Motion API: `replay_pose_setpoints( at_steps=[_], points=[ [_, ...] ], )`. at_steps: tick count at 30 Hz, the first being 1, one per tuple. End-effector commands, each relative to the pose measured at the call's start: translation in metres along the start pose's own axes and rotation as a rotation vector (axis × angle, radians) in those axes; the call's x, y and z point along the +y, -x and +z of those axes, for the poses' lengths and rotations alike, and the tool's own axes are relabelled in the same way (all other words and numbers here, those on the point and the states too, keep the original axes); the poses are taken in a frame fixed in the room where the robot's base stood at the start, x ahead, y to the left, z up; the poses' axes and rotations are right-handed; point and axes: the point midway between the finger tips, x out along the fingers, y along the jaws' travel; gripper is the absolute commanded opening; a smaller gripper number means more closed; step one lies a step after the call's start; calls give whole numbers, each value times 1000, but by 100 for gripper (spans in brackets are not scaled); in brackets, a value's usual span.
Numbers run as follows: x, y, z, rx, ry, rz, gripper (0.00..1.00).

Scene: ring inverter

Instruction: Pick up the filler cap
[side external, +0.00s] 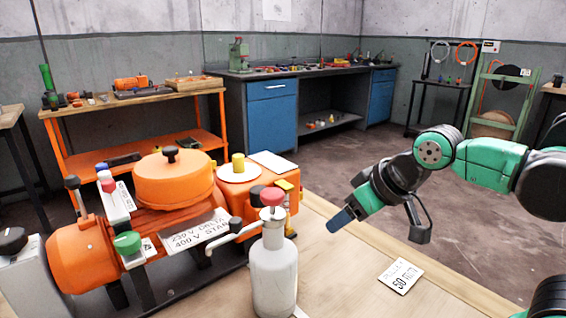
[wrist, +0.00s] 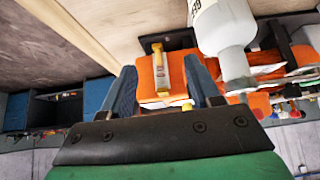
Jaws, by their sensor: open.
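The frames do not show for certain which part is the filler cap. A yellow cap (side external: 238,162) stands upright on a white disc on the orange machine (side external: 165,182).
The white bottle also shows in the wrist view (wrist: 222,25), close to the right finger. Red, green and black knobs stand up from the machine's left side. A label card (side external: 400,276) lies on the wooden bench top (side external: 335,290), which is otherwise clear there.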

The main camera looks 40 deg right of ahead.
Motion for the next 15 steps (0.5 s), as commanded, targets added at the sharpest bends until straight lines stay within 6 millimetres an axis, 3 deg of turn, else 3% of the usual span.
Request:
replay_pose_setpoints(
  at_steps=[15],
  points=[
    [0, 86, -62, 0, 0, 0, 56]
  ],
)
